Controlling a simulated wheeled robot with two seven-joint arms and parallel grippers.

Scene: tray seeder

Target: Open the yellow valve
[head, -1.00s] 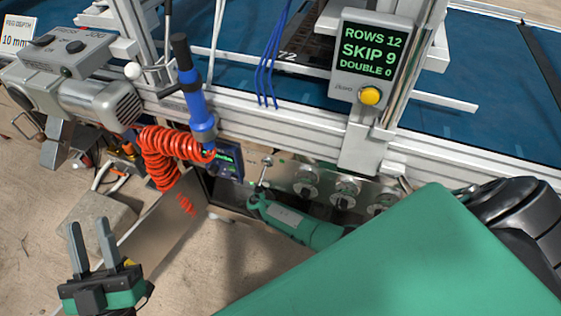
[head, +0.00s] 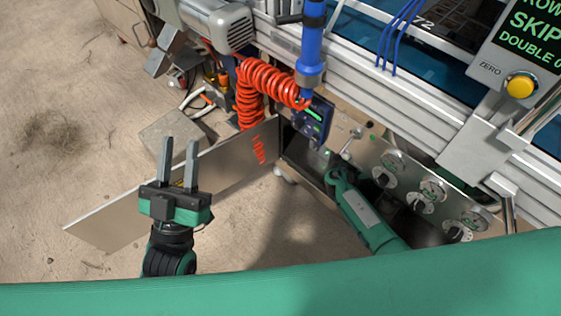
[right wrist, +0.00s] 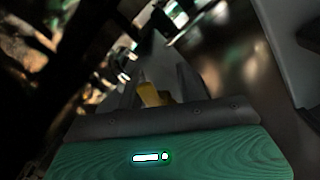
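The yellow valve shows in the right wrist view as a small yellow piece (right wrist: 150,94), just beyond my right gripper (right wrist: 165,82) and around the line of its fingers. That view is dark and blurred, so I cannot tell whether the fingers touch it or how far apart they are. In the head view my right arm reaches into the open cabinet (head: 297,150) under the machine, and its fingers are hidden there. The valve itself is not clear in the head view. My left gripper (head: 179,150) is open and empty, in front of the metal door panel (head: 110,215).
A red coiled hose (head: 250,95) hangs by the cabinet's left side. Round dials (head: 433,190) line the panel right of my right arm. A blue cylinder (head: 311,45) and a yellow button (head: 520,85) are above. The floor at left is clear.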

